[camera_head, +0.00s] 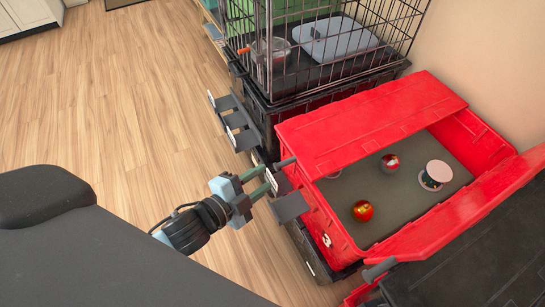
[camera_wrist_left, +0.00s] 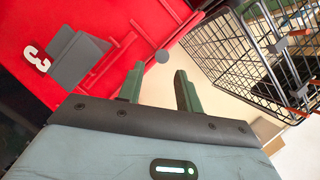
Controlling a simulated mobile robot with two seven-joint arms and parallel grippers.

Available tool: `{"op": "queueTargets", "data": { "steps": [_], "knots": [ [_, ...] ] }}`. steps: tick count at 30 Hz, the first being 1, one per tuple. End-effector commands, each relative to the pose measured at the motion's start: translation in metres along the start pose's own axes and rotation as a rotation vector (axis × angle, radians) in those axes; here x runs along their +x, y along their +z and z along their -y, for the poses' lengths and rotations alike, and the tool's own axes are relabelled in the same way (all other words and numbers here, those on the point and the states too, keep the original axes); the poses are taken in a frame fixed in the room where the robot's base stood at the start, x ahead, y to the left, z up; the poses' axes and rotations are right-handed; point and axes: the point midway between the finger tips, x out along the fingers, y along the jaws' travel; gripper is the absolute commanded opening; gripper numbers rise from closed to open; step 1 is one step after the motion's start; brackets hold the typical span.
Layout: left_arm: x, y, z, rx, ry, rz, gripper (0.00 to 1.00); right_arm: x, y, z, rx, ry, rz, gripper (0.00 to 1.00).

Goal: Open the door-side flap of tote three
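Tote three (camera_head: 333,222) is a red crate marked with a white 3, which also shows in the left wrist view (camera_wrist_left: 37,58). One red flap (camera_head: 370,122) covers part of its top on the far side. The other flap (camera_head: 455,215) stands out at the near right side, leaving the middle open. Grey plates (camera_head: 290,207) stick out from the tote's left end. My left gripper (camera_head: 267,180) is beside that end, with its fingers apart and nothing between them in the left wrist view (camera_wrist_left: 159,72). A grey round knob (camera_wrist_left: 162,56) shows beyond the fingertips. My right gripper is out of view.
Inside the tote are a red-gold ball (camera_head: 362,211), a red-white ball (camera_head: 390,162) and a pink-topped round item (camera_head: 436,174). A black tote (camera_head: 262,110) with a wire cage (camera_head: 262,45) stands behind. The wooden floor (camera_head: 110,95) at left is clear.

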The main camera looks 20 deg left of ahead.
Motion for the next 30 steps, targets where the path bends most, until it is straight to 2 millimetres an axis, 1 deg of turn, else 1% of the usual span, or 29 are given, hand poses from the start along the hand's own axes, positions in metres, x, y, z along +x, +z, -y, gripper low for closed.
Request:
{"op": "queueTargets", "data": {
  "steps": [7, 10, 24, 30],
  "knots": [
    [0.003, -0.001, 0.002, 0.009, -0.005, -0.005, 0.35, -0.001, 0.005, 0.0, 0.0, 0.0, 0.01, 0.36],
    [0.009, -0.001, 0.001, 0.008, -0.005, -0.005, 0.35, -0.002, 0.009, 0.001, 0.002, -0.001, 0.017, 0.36],
    [0.068, 0.0, 0.001, 0.005, -0.004, -0.004, 0.35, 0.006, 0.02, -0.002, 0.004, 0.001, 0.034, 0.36],
    [0.079, 0.0, 0.001, 0.007, -0.003, -0.003, 0.35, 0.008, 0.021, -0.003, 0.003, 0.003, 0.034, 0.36]
  ]
}}
